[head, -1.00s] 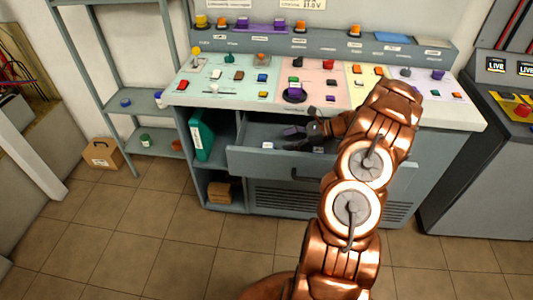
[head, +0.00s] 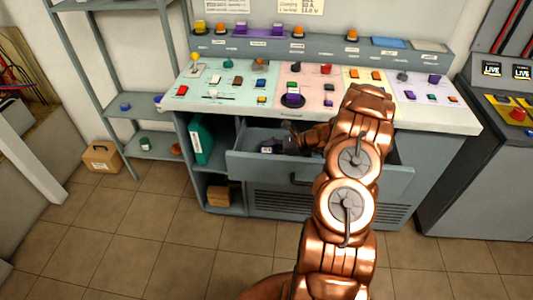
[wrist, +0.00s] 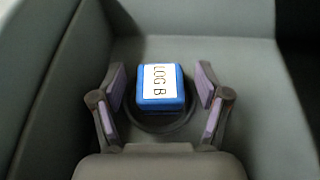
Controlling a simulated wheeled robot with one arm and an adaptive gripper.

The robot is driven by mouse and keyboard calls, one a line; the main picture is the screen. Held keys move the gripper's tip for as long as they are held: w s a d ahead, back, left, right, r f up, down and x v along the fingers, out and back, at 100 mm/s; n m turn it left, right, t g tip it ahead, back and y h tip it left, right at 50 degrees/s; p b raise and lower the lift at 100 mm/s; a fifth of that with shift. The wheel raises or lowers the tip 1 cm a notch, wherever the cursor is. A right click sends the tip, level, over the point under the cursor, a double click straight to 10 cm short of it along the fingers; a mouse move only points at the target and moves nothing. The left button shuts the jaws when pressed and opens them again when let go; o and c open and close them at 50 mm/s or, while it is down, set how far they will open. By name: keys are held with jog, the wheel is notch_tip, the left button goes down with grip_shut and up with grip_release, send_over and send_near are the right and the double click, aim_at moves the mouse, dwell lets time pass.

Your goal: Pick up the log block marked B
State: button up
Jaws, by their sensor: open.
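In the wrist view the log block marked B (wrist: 161,88) is a small blue block with a white label reading LOG B. It sits in a dark round recess or ring on the floor of the grey drawer. My gripper (wrist: 160,98) is open, with one purple-padded finger on each side of the block and gaps to both. In the head view my gripper (head: 279,145) is down inside the open drawer (head: 247,164). There the block's white label shows small and the rest is mostly hidden by the gripper.
Drawer walls (wrist: 60,80) stand close around my gripper. The console top (head: 230,83) with several buttons and switches overhangs behind the drawer. A teal binder (head: 200,140) stands in the shelf left of it. The tiled floor in front is clear.

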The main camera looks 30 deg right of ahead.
jog(key=c, duration=1.2)
jog(key=shift+c, duration=0.2)
